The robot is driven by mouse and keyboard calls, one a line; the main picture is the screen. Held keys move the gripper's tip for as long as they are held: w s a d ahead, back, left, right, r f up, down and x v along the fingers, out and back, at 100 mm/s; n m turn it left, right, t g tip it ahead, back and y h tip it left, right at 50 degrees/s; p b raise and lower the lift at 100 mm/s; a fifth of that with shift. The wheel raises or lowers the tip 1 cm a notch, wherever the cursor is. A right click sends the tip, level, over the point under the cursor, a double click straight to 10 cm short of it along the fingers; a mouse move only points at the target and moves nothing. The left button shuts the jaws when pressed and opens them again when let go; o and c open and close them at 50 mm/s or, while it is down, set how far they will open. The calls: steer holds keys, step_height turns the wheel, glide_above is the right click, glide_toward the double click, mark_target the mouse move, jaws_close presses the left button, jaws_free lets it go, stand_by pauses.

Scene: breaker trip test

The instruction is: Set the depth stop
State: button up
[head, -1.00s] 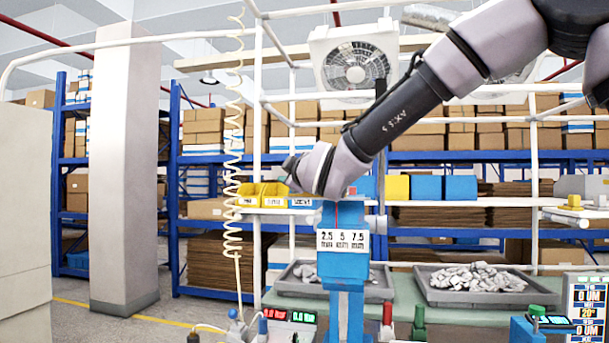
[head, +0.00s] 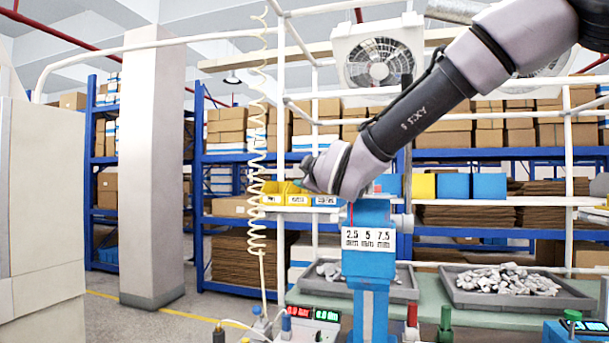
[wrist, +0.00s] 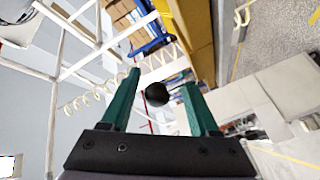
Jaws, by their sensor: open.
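The blue stand (head: 368,264) rises from the bench in the head view. Its white scale plate (head: 368,238) reads 2.5, 5 and 7.5 mm, with a thin red line above it and a grey round part (head: 403,222) on its right side. In the wrist view my gripper (wrist: 162,82) is open, with green fingers apart. A black ball-shaped knob (wrist: 157,94) shows between them; I cannot tell whether either finger touches it.
Yellow bins (head: 284,194) stand behind my wrist. Grey trays of metal parts, one on the right (head: 515,288), lie on the green bench. Red displays (head: 312,314) and small coloured handles stand at the front edge. A coiled hose (head: 258,150) hangs to the left.

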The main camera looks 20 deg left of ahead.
steer(key=v, duration=0.9)
steer(key=shift+s+d, duration=0.2)
steer(key=shift+s, duration=0.1)
